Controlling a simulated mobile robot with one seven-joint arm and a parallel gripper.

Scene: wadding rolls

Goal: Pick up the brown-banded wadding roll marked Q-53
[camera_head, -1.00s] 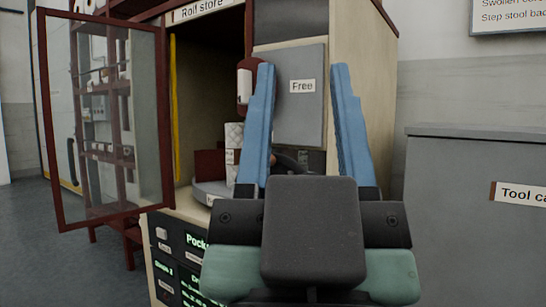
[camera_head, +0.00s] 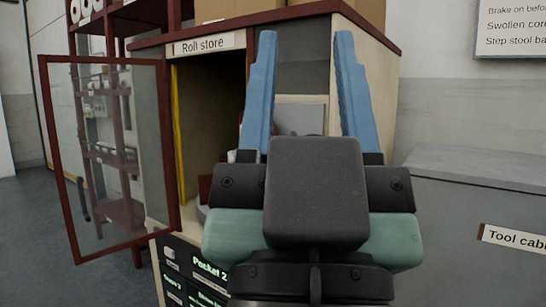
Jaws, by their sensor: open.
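My gripper (camera_head: 305,36) is open, its two blue fingers pointing up and away in front of the roll store (camera_head: 208,43). No held thing shows between the fingers. The store is a wooden cabinet with a dark red top edge, and its glass door (camera_head: 110,150) stands open on the left. A small sliver of a pale thing (camera_head: 232,156) shows just left of the left finger's base; the rest is hidden behind my gripper. I cannot make out a brown band or the mark Q-53.
A grey tool cabinet (camera_head: 470,200) stands at the right. A dark red shelf rack (camera_head: 115,35) stands behind the glass door. A dark panel with glowing text (camera_head: 210,270) is below the store opening. Cardboard boxes (camera_head: 230,10) sit on top of the store.

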